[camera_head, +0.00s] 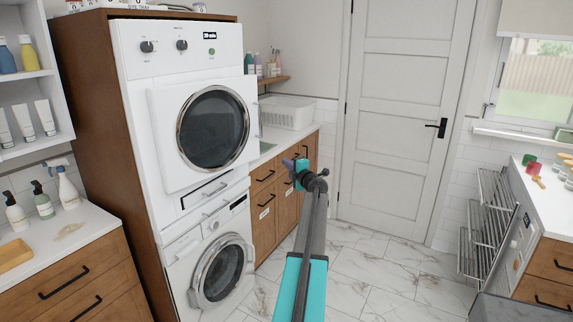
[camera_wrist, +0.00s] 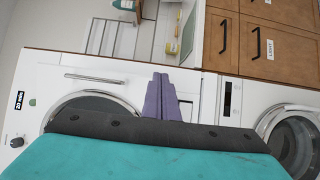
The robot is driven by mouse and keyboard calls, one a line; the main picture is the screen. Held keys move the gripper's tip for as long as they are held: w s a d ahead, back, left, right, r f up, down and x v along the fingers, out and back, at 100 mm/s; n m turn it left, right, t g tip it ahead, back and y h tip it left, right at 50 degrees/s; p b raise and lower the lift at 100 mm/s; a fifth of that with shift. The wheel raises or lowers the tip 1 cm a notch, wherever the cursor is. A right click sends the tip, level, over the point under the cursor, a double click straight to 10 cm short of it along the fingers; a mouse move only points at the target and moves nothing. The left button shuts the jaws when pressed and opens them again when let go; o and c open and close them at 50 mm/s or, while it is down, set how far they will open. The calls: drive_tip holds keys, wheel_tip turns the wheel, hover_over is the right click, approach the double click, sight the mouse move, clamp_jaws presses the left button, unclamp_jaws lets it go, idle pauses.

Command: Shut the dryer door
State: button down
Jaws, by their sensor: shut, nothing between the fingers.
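The dryer (camera_head: 132,70) is the upper of two stacked white machines, seen in the head view. Its square white dryer door (camera_head: 162,125) has a round dark window and stands slightly ajar, its right edge jutting past the machine's body. The door, with its long bar handle (camera_wrist: 95,79), also shows in the wrist view, partly hidden by my gripper. My gripper (camera_head: 288,163) has purple fingers, shut and empty, right of the door and apart from it in the head view. The fingers (camera_wrist: 162,80) also show in the wrist view; their distance from the dryer is unclear.
A washer (camera_head: 180,270) with a round door stands below. Wooden drawers (camera_head: 264,190) and a counter with a white basket (camera_head: 287,112) lie behind my gripper. A drying rack (camera_head: 482,225) stands at the right. The marble floor (camera_head: 375,270) is clear.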

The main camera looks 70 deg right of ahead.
drive_tip(key=w+a+f+m+g, duration=0.3)
drive_tip(key=w+a+f+m, duration=0.4)
drive_tip(key=w+a+f, duration=1.2)
drive_tip(key=w+a+f+m+g+y, duration=0.1)
drive_tip(key=a+f+m+g+y, duration=0.3)
drive_tip(key=a+f, duration=1.95)
drive_tip(key=s+a+f+g+y, duration=0.15)
drive_tip(key=s+a+f, duration=0.35)
drive_tip(key=a, duration=0.5)
drive_tip(key=s+a+f+g+y, duration=0.1)
drive_tip(key=s+a+f+g, duration=0.3)
drive_tip(key=a, duration=0.6)
drive_tip(key=s+a+f+g+y, duration=0.15)
drive_tip(key=s+a+f, duration=0.4)
drive_tip(key=a, duration=0.55)
drive_tip(key=s+a+g+y, duration=0.1)
drive_tip(key=s+a+g, duration=0.2)
drive_tip(key=s+a, duration=0.6)
drive_tip(key=s+a+f+n+g+y, duration=0.1)
drive_tip(key=s+a+g+y, duration=0.1)
drive_tip(key=s+a, duration=0.8)
drive_tip(key=shift+s+a+f+g, duration=0.3)
drive_tip(key=shift+s+g, duration=0.1)
drive_tip(key=shift+s, duration=0.4)
